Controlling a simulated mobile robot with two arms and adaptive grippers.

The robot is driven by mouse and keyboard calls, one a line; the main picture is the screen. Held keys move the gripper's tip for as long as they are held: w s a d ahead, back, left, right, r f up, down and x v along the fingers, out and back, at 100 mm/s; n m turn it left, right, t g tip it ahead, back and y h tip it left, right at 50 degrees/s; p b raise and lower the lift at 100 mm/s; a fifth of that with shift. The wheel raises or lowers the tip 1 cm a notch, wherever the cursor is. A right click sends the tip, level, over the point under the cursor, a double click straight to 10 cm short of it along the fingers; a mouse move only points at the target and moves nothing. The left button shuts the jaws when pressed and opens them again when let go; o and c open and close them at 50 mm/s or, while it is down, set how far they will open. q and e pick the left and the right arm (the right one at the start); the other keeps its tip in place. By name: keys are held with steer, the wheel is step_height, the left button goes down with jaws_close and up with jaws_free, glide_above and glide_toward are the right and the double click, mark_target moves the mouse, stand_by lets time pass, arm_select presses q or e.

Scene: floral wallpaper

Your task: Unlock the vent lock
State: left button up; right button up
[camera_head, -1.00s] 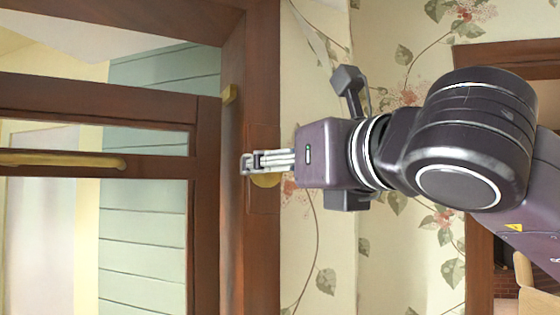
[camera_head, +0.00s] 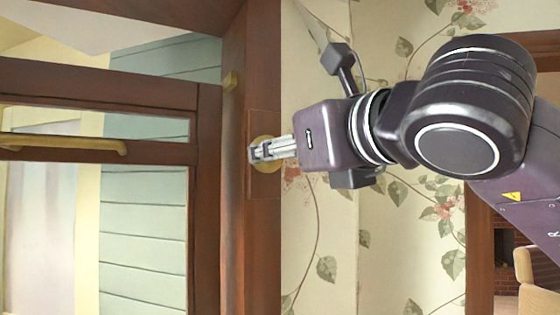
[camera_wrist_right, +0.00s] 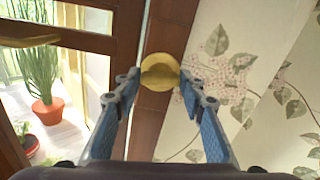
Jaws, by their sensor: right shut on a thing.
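The vent lock is a round brass disc with a raised turn piece (camera_head: 268,166) on the brown wooden door frame, partly covered by my right gripper in the head view. The lock also shows in the right wrist view (camera_wrist_right: 158,66), between the fingers. My right gripper (camera_head: 257,152) comes in from the right and is shut on the lock's turn piece. Its fingertips (camera_wrist_right: 160,84) sit on either side of it. The exact finger contact is hard to see. My left gripper is in neither view.
A brown door with glass panes and a brass bar handle (camera_head: 70,143) stands to the left. Floral wallpaper (camera_head: 325,235) is right of the frame. A potted plant (camera_wrist_right: 46,112) stands beyond the opening.

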steer(key=n+b, duration=0.4)
steer(key=n, duration=0.7)
steer(key=shift+f+n+b, duration=0.1)
steer(key=shift+n+b, duration=0.25)
steer(key=shift+n, duration=0.05)
steer(key=n, duration=0.5)
steer(key=shift+f, duration=0.1)
steer(key=o, duration=1.1)
steer(key=shift+s, duration=0.1)
steer(key=shift+o, duration=0.3)
steer(key=shift+a, duration=0.1)
